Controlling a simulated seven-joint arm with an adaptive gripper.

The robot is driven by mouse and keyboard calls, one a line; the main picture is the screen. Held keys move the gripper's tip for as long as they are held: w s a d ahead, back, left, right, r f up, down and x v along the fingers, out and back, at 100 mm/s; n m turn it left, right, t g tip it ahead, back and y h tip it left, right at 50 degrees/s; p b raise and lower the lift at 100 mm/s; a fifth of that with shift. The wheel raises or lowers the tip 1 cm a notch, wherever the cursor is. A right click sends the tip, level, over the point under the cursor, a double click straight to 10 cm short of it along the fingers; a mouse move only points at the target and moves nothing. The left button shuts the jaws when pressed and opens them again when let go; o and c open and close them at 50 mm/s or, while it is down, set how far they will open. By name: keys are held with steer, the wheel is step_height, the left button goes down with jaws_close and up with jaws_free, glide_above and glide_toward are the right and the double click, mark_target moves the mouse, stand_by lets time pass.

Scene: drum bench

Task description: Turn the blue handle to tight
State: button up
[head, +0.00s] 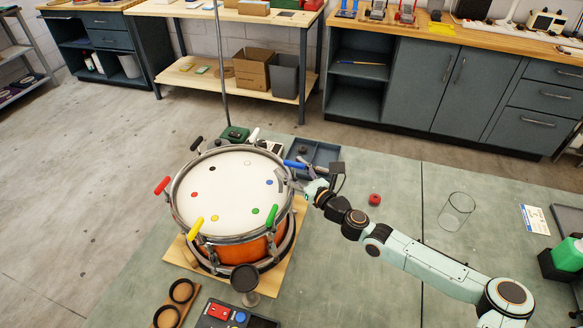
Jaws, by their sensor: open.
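The drum (228,192) has a white head, an orange shell and a metal rim with coloured handles around it. The blue handle (295,164) sticks outward at the drum's right side, near a blue dot (269,182) on the head. My gripper (290,181) is at the right edge of the rim, just below the blue handle in the picture. It is open. The fingers are small here, and I cannot tell whether they touch the handle or the rim.
Red (162,186), black (197,143), white (253,135), yellow (196,228) and green (271,215) handles ring the drum. A dark tray (322,153) lies behind my gripper. A red round object (375,199) and a clear glass (457,211) stand to the right, with bare bench around them.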

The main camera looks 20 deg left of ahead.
steer(key=v, duration=1.2)
stand_by(0.3)
